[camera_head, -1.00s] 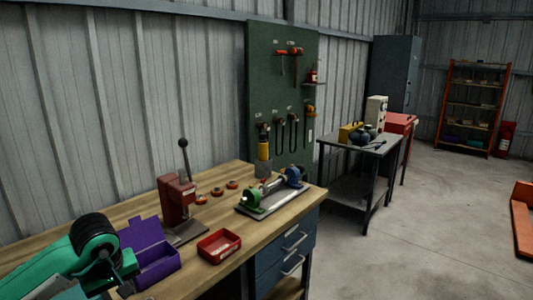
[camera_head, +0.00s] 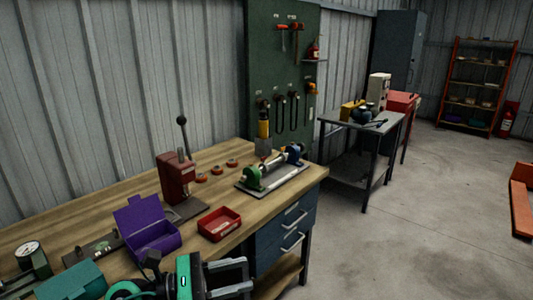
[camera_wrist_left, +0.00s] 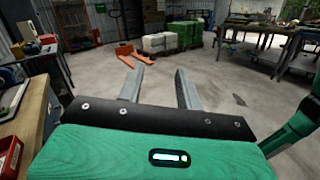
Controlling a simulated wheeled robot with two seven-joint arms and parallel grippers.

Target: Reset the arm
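My left gripper (camera_head: 247,275) is at the bottom of the head view, beside the front edge of the workbench (camera_head: 100,195). Its two grey fingers point right and stand apart with nothing between them. In the left wrist view the left gripper (camera_wrist_left: 159,75) is also open and empty, its fingers facing the concrete floor. My right gripper is in neither view.
An open purple box (camera_head: 150,238), a red tray (camera_head: 219,224), a red lever press (camera_head: 176,177) and a green-and-blue fixture (camera_head: 272,172) are on the bench. The wrist view shows an orange pallet truck (camera_wrist_left: 127,53) and open floor ahead.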

